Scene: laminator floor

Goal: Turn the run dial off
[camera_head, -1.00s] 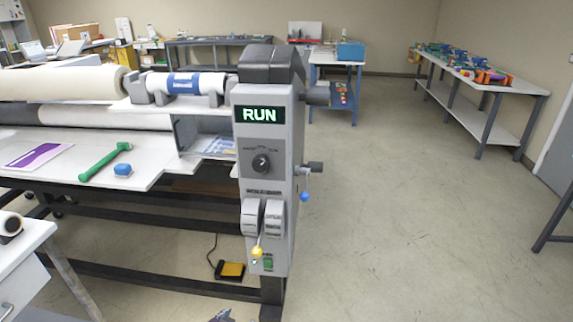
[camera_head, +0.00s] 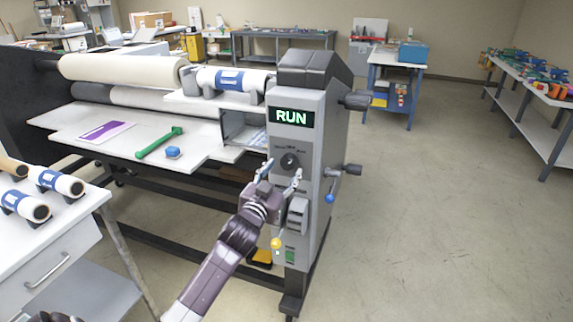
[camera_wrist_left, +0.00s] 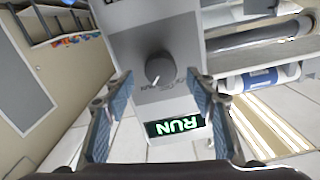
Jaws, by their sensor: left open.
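The run dial (camera_head: 290,161) is a dark round knob on the grey front panel of the laminator's control column (camera_head: 307,140). A lit green sign above it reads RUN (camera_head: 291,117). My left gripper (camera_head: 281,172) is open in front of the panel, with its fingertips just below the dial in the head view. In the left wrist view the dial (camera_wrist_left: 159,69) shows between and beyond the two spread blue-grey fingers (camera_wrist_left: 160,85), and nothing is held. The dial appears apart from both fingers. My right gripper is not in view.
Floor to the right is clear.

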